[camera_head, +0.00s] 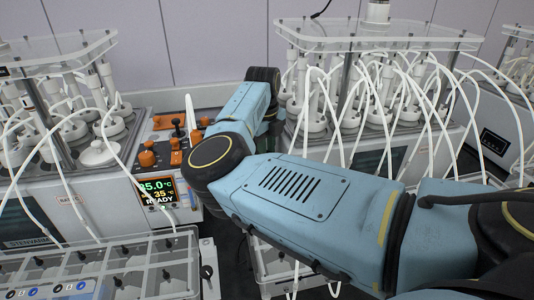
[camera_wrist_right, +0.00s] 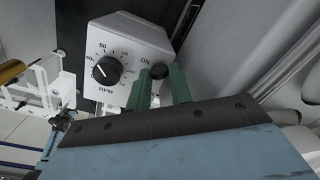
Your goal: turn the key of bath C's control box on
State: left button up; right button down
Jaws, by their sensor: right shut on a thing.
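In the right wrist view, a pale grey control box (camera_wrist_right: 133,40) shows a black RPM dial (camera_wrist_right: 106,70) and the word ON. A dark round key head (camera_wrist_right: 160,71) sits at the box's lower right, beside the word ON. My right gripper (camera_wrist_right: 160,84) has its green fingers on either side of this key and is shut on it. Its slot and exact angle are hidden. In the head view my right arm crosses the middle and hides the gripper, the key and the box. My left gripper is in neither view.
A bath (camera_head: 45,185) with glassware and tubes stands at the left, with orange knobs (camera_head: 147,158) and a display (camera_head: 158,192) reading 35.0 °C and READY. Another tubed bath (camera_head: 440,150) stands behind my right arm. A clear rack (camera_head: 150,268) is at the lower left.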

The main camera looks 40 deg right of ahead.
jog(key=m+b, duration=0.2)
jog(key=m, duration=0.2)
jog(key=shift+w+m+g+b, duration=0.1)
jog(key=shift+m+g+b, duration=0.2)
jog(key=shift+m+b, duration=0.85)
jog(key=shift+m+p, duration=0.4)
jog(key=shift+m, duration=0.15)
jog(key=c, duration=1.3)
grip_release()
jog(key=shift+o, duration=0.2)
jog(key=shift+r, duration=0.1)
notch_tip(320, 180, up, 13)
jog(key=shift+w+a+r, duration=0.15)
jog(key=shift+w+a, duration=0.05)
jog(key=shift+a, duration=0.2)
